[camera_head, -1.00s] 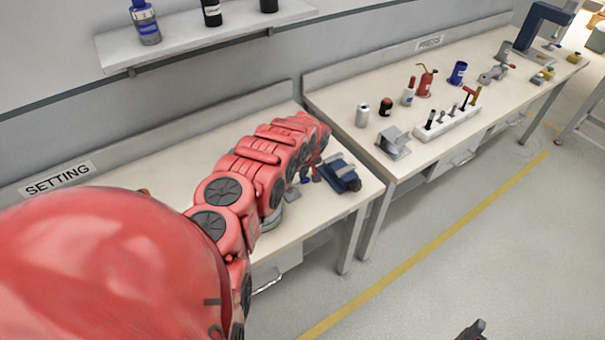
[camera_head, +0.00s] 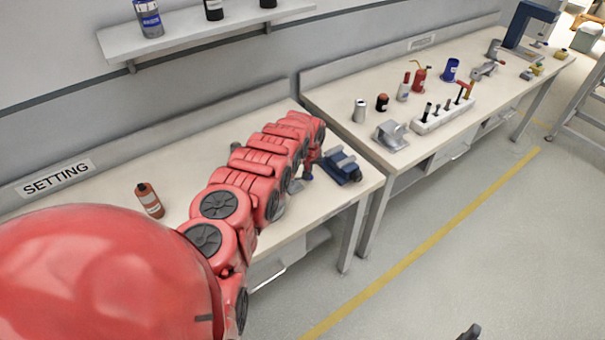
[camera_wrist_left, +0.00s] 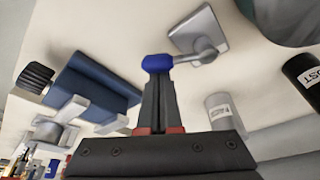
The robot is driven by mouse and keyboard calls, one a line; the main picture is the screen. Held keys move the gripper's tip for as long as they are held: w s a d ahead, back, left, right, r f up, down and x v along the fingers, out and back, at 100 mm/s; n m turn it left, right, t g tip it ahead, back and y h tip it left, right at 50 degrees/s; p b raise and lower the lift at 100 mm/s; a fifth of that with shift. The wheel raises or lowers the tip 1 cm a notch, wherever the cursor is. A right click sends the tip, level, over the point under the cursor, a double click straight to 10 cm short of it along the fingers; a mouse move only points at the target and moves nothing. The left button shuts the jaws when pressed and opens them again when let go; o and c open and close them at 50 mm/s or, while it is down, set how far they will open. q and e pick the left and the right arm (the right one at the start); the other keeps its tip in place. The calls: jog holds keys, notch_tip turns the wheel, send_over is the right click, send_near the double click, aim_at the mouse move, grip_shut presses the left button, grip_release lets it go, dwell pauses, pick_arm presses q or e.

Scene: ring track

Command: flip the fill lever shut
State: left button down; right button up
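In the left wrist view the lever has a blue knob (camera_wrist_left: 157,62) on a short grey arm, joined to a square grey plate (camera_wrist_left: 197,32) on the bench. My left gripper (camera_wrist_left: 158,80) has its two dark fingers close together, with their tips right at the knob. The knob appears in front of the tips, not between them; I cannot tell whether they touch. In the head view my red left arm reaches over the bench and hides most of the lever; the left gripper (camera_head: 308,170) is small there. Only a dark tip of my right gripper (camera_head: 470,332) shows at the bottom edge.
A blue vise-like device (camera_head: 341,166) stands right of the lever, near the bench end. A brown bottle (camera_head: 149,200) is on the left of the setting bench (camera_head: 110,190). A grey labelled cylinder (camera_wrist_left: 219,108) is near the gripper. The second bench holds several tools.

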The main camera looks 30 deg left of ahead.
pick_arm(q)
jog(key=shift+s+d+r+m+h+p, duration=0.35)
jog(key=shift+s+r+m+p, duration=0.1)
jog(key=shift+m+p, duration=0.5)
jog(key=m+p, duration=0.1)
jog(key=m, duration=0.1)
jog(key=shift+s+d+f+m+t+h+p, duration=0.3)
jog(key=shift+s+d+m+h+p, duration=0.05)
jog(key=shift+s+p, duration=0.05)
jog(key=m+p, duration=0.1)
jog(key=s+m, duration=0.1)
jog(key=shift+s+d+m+h+p, duration=0.2)
jog(key=shift+d+m+h+p, duration=0.1)
jog(key=shift+h+p, duration=0.1)
jog(key=shift+s+d+p, duration=0.1)
jog(key=shift+s+p, duration=0.55)
jog(key=shift+p, duration=0.25)
jog(key=shift+s+f+p, duration=0.1)
jog(key=shift+s+p, duration=0.2)
jog(key=shift+s, duration=0.05)
jog(key=shift+f, duration=0.1)
